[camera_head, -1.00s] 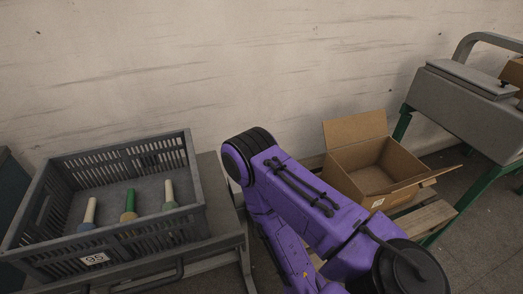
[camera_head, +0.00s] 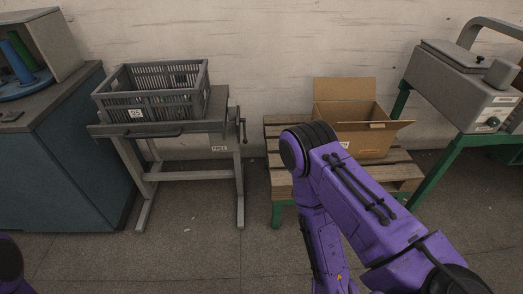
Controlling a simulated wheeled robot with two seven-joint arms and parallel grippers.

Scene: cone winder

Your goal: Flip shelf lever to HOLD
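A grey metal stand with a shelf top (camera_head: 217,112) stands against the wall at left of centre. A small dark upright lever (camera_head: 242,130) is at the right end of the shelf. A small white label (camera_head: 219,148) that seems to read FREE is on the stand just below the shelf, left of the lever. No HOLD marking can be made out. My purple right arm crosses the right half of the view, with its gripper out of frame. A bit of my purple left arm shows at the lower left edge, and its gripper is out of view too.
A grey crate (camera_head: 165,107) sits on the shelf. A blue cabinet (camera_head: 62,165) stands left of it. An open cardboard box (camera_head: 362,135) rests on a wooden pallet (camera_head: 286,181) to the right. A grey machine (camera_head: 458,82) on green legs is at far right. The floor in front is clear.

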